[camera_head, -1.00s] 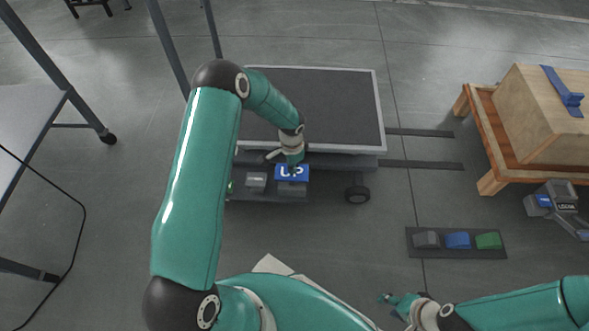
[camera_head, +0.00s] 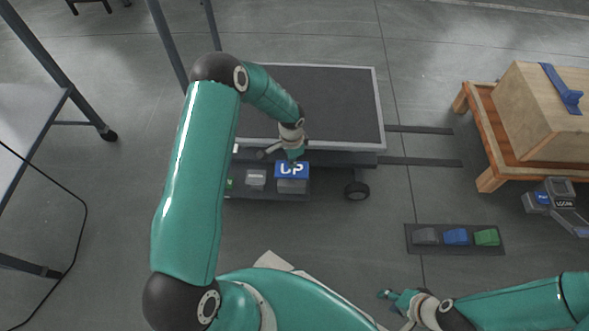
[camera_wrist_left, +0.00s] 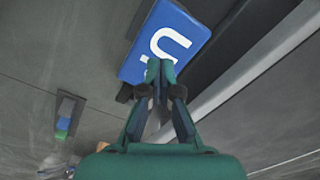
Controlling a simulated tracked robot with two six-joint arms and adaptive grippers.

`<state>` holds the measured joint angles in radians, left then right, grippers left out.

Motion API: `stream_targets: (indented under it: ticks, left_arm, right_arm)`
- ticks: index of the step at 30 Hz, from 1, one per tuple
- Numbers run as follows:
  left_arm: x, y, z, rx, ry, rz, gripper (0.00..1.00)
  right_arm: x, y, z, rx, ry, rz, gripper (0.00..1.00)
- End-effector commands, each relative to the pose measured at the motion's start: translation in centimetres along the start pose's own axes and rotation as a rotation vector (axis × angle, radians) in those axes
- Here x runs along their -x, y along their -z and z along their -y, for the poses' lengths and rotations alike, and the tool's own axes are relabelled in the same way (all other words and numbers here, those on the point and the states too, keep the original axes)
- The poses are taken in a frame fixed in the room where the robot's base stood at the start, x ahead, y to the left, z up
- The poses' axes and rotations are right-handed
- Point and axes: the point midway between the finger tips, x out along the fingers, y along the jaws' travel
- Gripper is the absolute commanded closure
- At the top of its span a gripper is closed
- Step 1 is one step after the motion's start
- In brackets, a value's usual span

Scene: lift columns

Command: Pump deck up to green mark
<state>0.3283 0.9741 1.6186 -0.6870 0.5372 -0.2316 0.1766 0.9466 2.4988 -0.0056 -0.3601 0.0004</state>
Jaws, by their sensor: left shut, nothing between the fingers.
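The lift cart's dark deck (camera_head: 325,100) has a pale rim and sits low over its wheeled base. A blue pedal marked UP (camera_head: 292,170) is at the cart's near side; it also shows in the left wrist view (camera_wrist_left: 165,40). My left gripper (camera_head: 295,156) is shut and empty at the pedal's far edge; in the left wrist view its fingertips (camera_wrist_left: 160,72) overlap the pedal. I cannot tell whether they touch it. A small green spot (camera_head: 229,184) shows beside my arm; I cannot tell whether it is the green mark. My right gripper (camera_head: 388,296) is low, apart from the cart.
A grey pedal (camera_head: 256,178) is left of the UP pedal. A floor plate (camera_head: 415,247) holds grey, blue and green blocks. A wooden crate (camera_head: 540,110) stands on an orange pallet (camera_head: 488,178) at right. A grey table (camera_head: 30,110) is at left. Floor between is clear.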

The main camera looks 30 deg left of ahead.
Motion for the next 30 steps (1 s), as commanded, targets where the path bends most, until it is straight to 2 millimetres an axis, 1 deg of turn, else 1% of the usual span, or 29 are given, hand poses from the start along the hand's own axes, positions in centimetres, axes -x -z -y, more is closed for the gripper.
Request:
stream_targets:
  ticks: [3,30]
  left_arm:
    - [-0.9,0.0,0.0,0.000,0.000,0.000,1.00]
    - [-5.5,-0.1,0.0,0.001,-0.001,0.000,1.00]
  right_arm:
    - [-0.7,0.0,-0.3,0.000,0.000,0.000,0.60]
    - [-4.5,0.0,-1.6,0.000,0.000,0.000,0.60]
